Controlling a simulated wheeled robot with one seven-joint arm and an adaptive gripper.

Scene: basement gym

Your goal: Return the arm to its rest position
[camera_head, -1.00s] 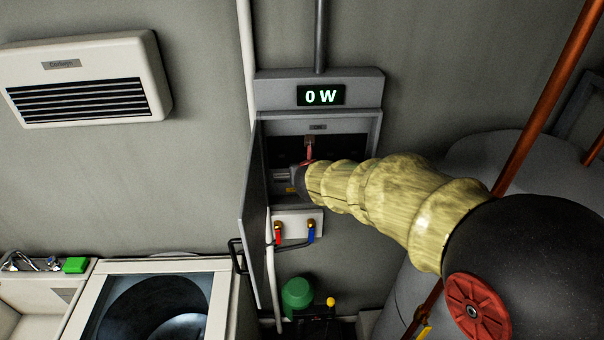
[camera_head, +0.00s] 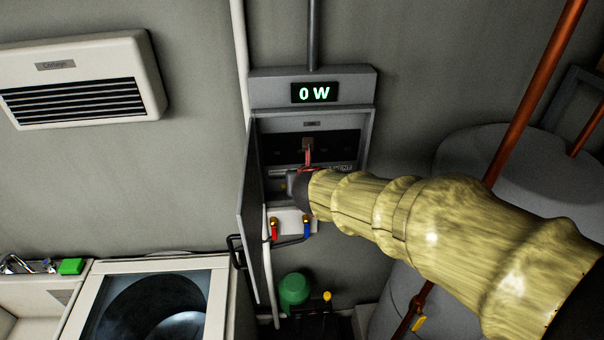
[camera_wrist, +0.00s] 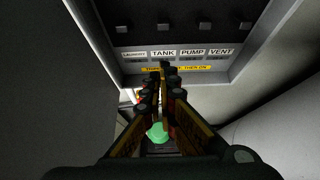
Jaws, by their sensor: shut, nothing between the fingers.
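My gripper (camera_wrist: 167,70) is shut and empty in the wrist view, its two long fingers meeting at the tips. The tips are in front of the lower edge of a grey electrical panel (camera_head: 311,124), just below its label row. In the head view my arm comes in from the right, and its dark wrist end covers the panel's lower part. The gripper is mostly hidden there. The panel door (camera_head: 256,208) stands open to the left. A narrow reddish piece shows inside the panel above my wrist; I cannot tell what it is.
A display (camera_head: 314,93) above the panel reads 0 W. Red and blue valves sit below it. A grey tank (camera_head: 487,165) and copper pipe (camera_head: 537,90) stand at right, close to my arm. A washer (camera_head: 150,300) stands at lower left.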

